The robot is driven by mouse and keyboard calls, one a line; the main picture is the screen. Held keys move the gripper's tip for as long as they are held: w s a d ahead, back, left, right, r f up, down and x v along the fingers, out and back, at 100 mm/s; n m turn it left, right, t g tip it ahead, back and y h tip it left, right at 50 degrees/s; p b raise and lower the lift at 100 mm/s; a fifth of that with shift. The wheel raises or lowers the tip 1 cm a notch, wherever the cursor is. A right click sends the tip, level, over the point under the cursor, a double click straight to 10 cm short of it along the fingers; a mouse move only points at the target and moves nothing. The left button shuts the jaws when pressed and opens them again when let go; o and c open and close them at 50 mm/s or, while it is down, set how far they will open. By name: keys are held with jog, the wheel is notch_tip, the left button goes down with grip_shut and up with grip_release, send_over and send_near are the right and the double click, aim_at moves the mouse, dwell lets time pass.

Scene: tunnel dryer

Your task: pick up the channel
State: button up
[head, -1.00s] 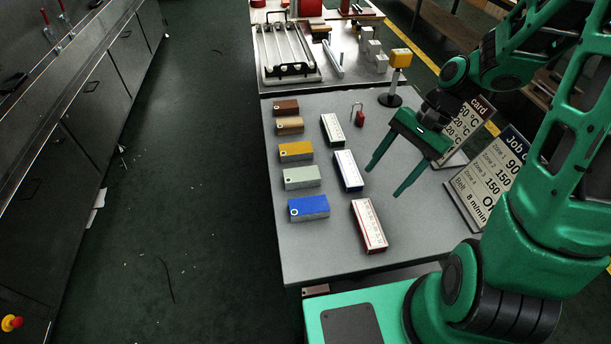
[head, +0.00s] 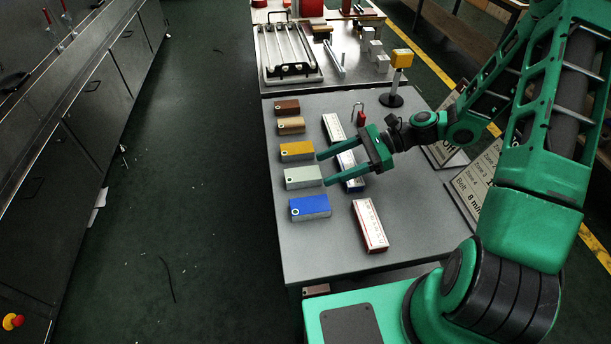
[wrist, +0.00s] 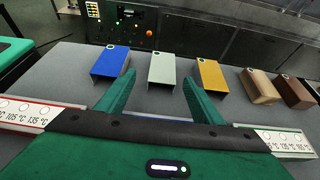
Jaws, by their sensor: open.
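Several short coloured channel-like pieces stand in a column on the left of the table. The pale green one (head: 303,177) lies between the blue one (head: 310,207) and the yellow one (head: 296,151). I cannot tell from the pictures which piece the task calls the channel. My gripper (head: 323,169) is open and empty, its fingers pointing left at the near end of the pale green piece. In the wrist view the pale green piece (wrist: 162,68) shows ahead, between the two fingertips (wrist: 150,84). My gripper partly hides a blue-edged label box (head: 347,160).
Brown (head: 286,107) and tan (head: 291,125) pieces stand farther back. A red-edged label box (head: 370,226) and another label box (head: 333,130) lie on the grey table (head: 330,260). A padlock (head: 361,117), a yellow-topped post (head: 400,60) and printed cards (head: 470,195) stand to the right.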

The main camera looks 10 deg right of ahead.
aim_at(302, 173)
jog(key=x, duration=0.4)
jog(key=shift+w+r+x, duration=0.1)
jog(key=shift+r+x, duration=0.1)
jog(key=shift+x, duration=1.15)
jog(key=shift+w+r+x, duration=0.15)
jog(key=shift+r+x, duration=0.05)
jog(key=shift+x, duration=1.15)
jog(key=shift+a, duration=0.2)
jog(key=c, duration=1.2)
